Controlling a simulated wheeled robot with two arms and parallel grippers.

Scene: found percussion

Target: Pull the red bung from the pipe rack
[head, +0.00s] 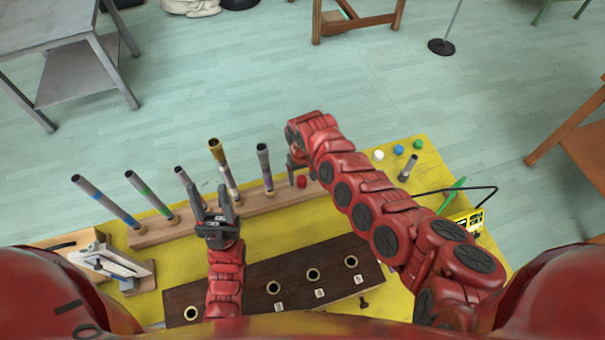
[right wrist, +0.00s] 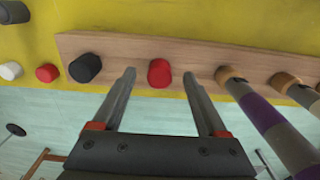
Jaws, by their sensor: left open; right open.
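The red bung (head: 301,181) sits on the wooden pipe rack (head: 240,208), to the right of the last standing pipe. In the right wrist view the red bung (right wrist: 159,73) shows on the rack board (right wrist: 205,60), between the spread fingertips of my right gripper (right wrist: 160,80), with a gap on both sides. In the head view my right gripper (head: 301,167) is open just behind the bung; contact cannot be told. My left gripper (head: 216,203) is open and empty, in front of the rack's middle.
Several pipes, one purple-banded (right wrist: 262,112), stand in the rack close to my right gripper. White (head: 378,154), blue (head: 400,149) and green (head: 417,144) pieces lie on the yellow table (head: 335,215). A dark holed block (head: 335,262) lies in front.

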